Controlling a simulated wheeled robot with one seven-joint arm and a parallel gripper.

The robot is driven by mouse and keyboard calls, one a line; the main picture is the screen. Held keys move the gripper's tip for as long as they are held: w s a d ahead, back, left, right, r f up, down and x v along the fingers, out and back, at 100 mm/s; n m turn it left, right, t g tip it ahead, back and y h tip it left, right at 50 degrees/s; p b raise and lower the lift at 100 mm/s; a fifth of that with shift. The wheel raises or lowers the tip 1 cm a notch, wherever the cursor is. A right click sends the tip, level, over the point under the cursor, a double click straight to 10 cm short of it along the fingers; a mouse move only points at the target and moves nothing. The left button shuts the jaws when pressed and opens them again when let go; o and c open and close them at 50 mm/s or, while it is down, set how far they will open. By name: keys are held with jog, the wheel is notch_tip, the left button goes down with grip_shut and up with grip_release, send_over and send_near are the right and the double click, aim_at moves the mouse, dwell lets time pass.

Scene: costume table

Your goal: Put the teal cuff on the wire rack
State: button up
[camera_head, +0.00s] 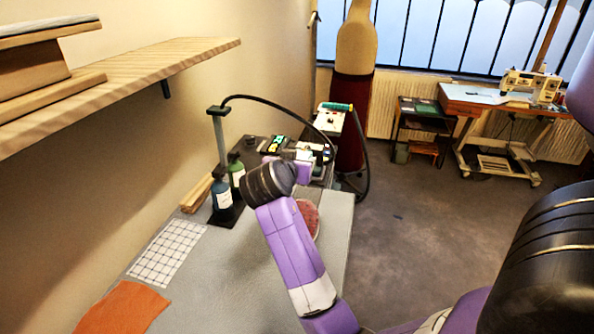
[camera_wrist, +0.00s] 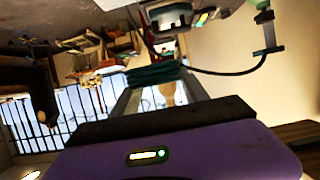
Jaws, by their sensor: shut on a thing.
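The teal cuff (camera_wrist: 152,75) shows in the wrist view as a dark teal band between the fingers of my gripper (camera_wrist: 156,84). My gripper is shut on it. In the head view my gripper (camera_head: 318,160) is at the far end of the table, over or beside the dark tray, and my own wrist largely hides it. I cannot make out the cuff there. The wire rack (camera_head: 166,252) is a white grid lying flat on the grey table at the left, well nearer than my gripper. Nothing lies on it.
Two pump bottles (camera_head: 222,196) and a lamp stand (camera_head: 218,140) with a black hose (camera_head: 290,108) stand between rack and gripper. An orange cloth (camera_head: 122,308) lies near the rack. A reddish round thing (camera_head: 308,216) lies beside my forearm. A wooden shelf (camera_head: 150,72) overhangs the left.

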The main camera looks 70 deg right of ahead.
jog(key=shift+r+p, duration=0.4)
jog(key=shift+r, duration=0.55)
